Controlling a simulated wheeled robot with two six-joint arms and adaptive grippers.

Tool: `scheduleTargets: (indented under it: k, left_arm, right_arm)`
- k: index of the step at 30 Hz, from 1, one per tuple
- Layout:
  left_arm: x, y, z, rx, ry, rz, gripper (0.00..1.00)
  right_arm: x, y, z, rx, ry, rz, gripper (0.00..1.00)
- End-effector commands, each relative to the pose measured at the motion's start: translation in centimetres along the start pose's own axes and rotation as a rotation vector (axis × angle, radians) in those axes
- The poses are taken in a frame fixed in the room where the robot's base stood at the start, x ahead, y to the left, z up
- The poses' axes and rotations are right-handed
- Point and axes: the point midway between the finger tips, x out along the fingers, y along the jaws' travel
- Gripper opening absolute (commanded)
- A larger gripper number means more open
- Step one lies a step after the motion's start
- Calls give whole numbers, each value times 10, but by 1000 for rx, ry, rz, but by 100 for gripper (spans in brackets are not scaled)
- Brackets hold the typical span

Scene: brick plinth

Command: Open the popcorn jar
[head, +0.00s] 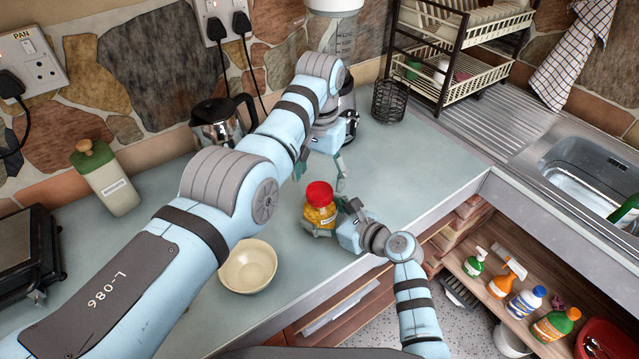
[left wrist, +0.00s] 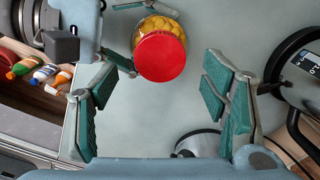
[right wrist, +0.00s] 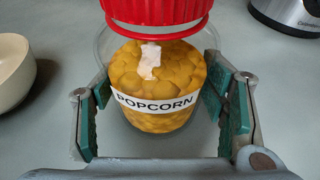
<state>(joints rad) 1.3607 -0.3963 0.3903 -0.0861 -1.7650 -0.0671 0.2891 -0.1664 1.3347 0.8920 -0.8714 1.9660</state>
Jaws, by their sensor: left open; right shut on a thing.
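The popcorn jar (head: 319,211) stands on the counter, clear with yellow contents and a red lid (head: 319,194) on top. In the right wrist view its label reads POPCORN (right wrist: 155,104). My right gripper (head: 338,212) is shut on the jar's body from the right, below the lid. My left gripper (head: 320,174) is open and empty, just above and behind the jar. In the left wrist view the red lid (left wrist: 160,57) lies beyond its spread fingers (left wrist: 158,110), not between them.
A cream bowl (head: 248,267) sits left of the jar. A kettle (head: 217,122), a cream bottle (head: 106,180) and a wire holder (head: 389,101) stand further back.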

Motion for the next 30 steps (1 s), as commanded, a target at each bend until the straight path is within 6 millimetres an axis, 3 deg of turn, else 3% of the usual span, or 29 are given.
scheduleTargets:
  k: [6,9,12,15,18,30]
  left_arm:
    - [-28,-4,-6,0,28,-15,64]
    - [-46,-5,-7,254,27,-22,64]
    - [-48,-3,-3,560,10,-12,64]
    - [-43,-1,0,787,-1,2,64]
    - [-36,0,0,888,-1,5,64]
    - [32,0,1,896,-1,4,64]
  right_arm:
    - [0,0,0,0,-1,0,0]
    - [0,0,0,0,-1,0,0]
    - [0,0,0,0,-1,0,0]
    - [0,0,0,0,-1,0,0]
    - [0,0,0,0,-1,0,0]
    - [0,0,0,0,-1,0,0]
